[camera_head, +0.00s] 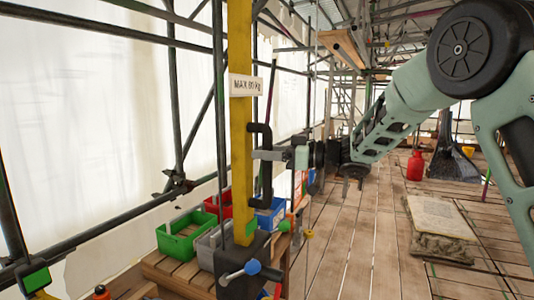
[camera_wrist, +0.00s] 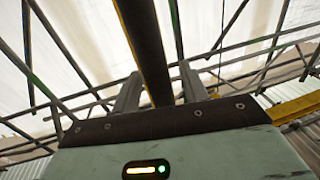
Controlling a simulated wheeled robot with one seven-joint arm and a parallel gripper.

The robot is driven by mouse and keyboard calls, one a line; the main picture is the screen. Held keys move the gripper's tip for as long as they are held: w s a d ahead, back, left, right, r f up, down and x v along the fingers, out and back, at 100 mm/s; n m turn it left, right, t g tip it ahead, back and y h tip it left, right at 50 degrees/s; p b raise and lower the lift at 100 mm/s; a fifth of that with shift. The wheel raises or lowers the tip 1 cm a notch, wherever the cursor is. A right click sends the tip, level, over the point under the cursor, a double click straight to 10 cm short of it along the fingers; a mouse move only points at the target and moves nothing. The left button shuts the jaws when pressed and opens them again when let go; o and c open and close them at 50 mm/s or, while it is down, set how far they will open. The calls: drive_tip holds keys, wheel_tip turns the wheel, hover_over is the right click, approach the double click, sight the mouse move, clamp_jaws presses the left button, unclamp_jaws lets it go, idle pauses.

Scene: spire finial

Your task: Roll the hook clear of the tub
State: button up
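No hook can be made out in either view. A yellow post (camera_head: 240,130) stands upright with a "MAX 80 kg" sign (camera_head: 246,86) and a long black handle (camera_head: 266,185) on its right side. My gripper (camera_head: 268,155) is level with the handle's upper part, coming from the right. In the wrist view the black bar of the handle (camera_wrist: 145,40) runs between my two fingers (camera_wrist: 160,85), with narrow gaps showing beside it. The fingers look open around it. Which tub is meant is not clear; a green tub (camera_head: 163,241) and a red tub (camera_head: 212,207) stand left of the post.
A grey tub (camera_head: 205,255) and a blue tub (camera_head: 278,208) share the wooden bench (camera_head: 160,268). Scaffold tubes line the left.

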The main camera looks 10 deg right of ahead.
drive_tip(key=b+v, duration=0.6)
drive_tip(key=v, duration=1.1)
drive_tip(key=shift+d+b, duration=0.25)
drive_tip(key=shift+b, duration=0.15)
